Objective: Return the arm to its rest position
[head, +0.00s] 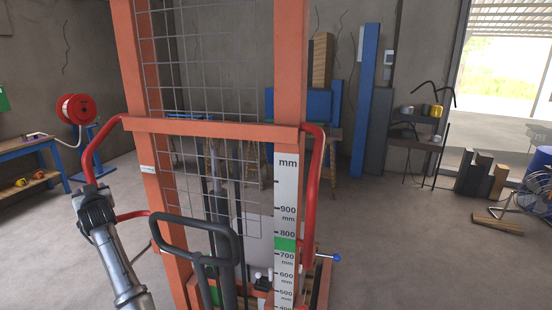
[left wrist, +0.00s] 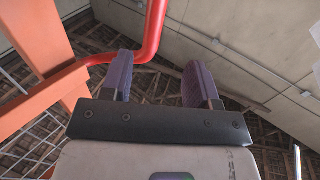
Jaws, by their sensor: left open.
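My left gripper (head: 92,190) is at the lower left of the head view, beside the lower end of the red left handle (head: 101,142) on the orange lift frame (head: 208,130). In the left wrist view the gripper (left wrist: 163,78) has its two purple fingers apart, with nothing held between them. The red handle (left wrist: 153,32) shows past the fingers there, and I cannot tell whether the gripper touches it. My right gripper is in neither view.
A blue workbench (head: 40,150) and red hose reel (head: 75,108) stand at left.

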